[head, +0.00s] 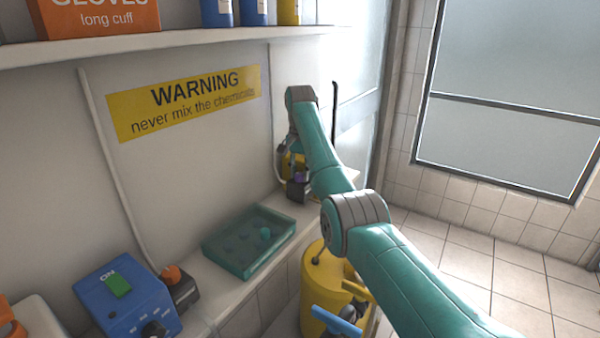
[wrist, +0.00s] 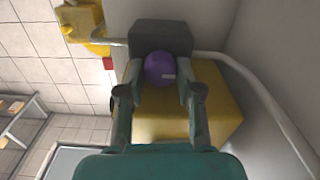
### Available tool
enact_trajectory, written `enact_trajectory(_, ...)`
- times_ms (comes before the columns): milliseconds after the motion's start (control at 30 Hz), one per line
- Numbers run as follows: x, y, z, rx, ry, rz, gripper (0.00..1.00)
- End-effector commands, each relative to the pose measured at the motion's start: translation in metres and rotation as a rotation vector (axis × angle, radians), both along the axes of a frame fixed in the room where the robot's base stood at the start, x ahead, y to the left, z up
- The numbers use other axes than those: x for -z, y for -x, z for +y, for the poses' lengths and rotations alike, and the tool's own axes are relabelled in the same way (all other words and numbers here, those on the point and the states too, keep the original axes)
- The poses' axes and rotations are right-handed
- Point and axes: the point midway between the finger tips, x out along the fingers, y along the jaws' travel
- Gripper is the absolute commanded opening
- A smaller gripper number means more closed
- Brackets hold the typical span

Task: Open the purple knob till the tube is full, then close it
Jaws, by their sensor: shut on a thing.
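The purple knob (wrist: 160,68) sits on a dark block (wrist: 160,36) in the wrist view, with a small pale mark on its face. My gripper (wrist: 160,82) has its two fingers on either side of the knob and is shut on it. In the head view the knob (head: 299,177) is a small purple patch beyond my teal arm, and my gripper is mostly hidden there. A pale tube (wrist: 265,95) runs from beside the dark block along the wall. I cannot tell how full any tube is.
A teal tray (head: 240,262) and a blue box with a green ON switch (head: 118,285) stand on the counter at left. A yellow barrel (head: 322,285) stands below my arm. A shelf (head: 170,42) runs above. Tiled floor at right is clear.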

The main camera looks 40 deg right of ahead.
Motion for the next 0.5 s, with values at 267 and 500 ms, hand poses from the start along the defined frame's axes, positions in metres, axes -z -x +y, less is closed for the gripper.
enact_trajectory(267, 0.0002, -0.0002, 0.0002, -0.233, 0.0, 0.0, 0.0)
enact_trajectory(500, 0.0001, -0.0004, 0.0004, -0.354, 0.0, 0.0, 0.0)
